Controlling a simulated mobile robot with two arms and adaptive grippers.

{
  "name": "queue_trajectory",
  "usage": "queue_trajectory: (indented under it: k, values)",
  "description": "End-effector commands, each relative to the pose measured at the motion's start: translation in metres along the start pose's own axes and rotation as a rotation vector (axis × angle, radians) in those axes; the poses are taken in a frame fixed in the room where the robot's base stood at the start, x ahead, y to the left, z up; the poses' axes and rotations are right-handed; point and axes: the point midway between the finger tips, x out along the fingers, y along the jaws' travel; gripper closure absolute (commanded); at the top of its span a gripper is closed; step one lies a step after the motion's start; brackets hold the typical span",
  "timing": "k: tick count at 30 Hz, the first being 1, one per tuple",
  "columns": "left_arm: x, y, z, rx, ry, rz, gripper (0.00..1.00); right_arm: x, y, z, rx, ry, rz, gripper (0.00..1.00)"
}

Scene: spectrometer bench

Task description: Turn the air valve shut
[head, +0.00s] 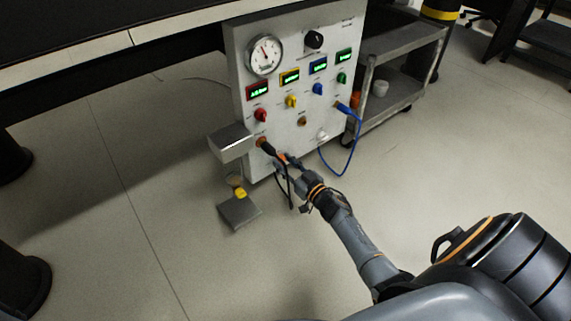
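A pale upright panel (290,110) carries a row of small coloured valve knobs under lit displays: red (261,115), yellow (291,102), blue (318,89) and green (341,78). The labels are too small to read, so I cannot tell which knob is the air valve. My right gripper (276,153) reaches in from the lower right to the panel's lower left, below the red knob, by an orange-brown port. Its dark fingers are small and overlap the fittings, so I cannot tell whether they are open or touching anything. My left gripper is not in view.
A round gauge (264,55) and a black knob (314,39) sit higher on the panel. A blue cable (354,150) loops from its right side. A grey block (231,143) juts out left. A grey cart (405,75) stands right. The left floor is mostly clear.

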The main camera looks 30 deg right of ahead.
Motion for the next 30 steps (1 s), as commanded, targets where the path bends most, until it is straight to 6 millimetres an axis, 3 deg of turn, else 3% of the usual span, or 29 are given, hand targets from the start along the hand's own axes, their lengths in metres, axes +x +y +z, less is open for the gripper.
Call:
queue_trajectory:
  k: [1, 3, 16, 30]
  values:
    - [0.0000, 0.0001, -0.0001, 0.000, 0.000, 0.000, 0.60, -0.0001, 0.0001, 0.0001, 0.000, 0.000, 0.001, 0.88]
    - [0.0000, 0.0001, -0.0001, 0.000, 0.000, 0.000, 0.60, -0.0001, 0.0001, 0.0001, 0.000, 0.000, 0.001, 1.00]
    - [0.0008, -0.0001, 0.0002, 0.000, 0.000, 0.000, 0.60, -0.0003, 0.0001, 0.0001, -0.088, -0.001, 0.001, 1.00]
    - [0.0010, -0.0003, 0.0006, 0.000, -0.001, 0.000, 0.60, -0.0004, -0.0015, 0.0012, -0.488, -0.001, 0.001, 1.00]
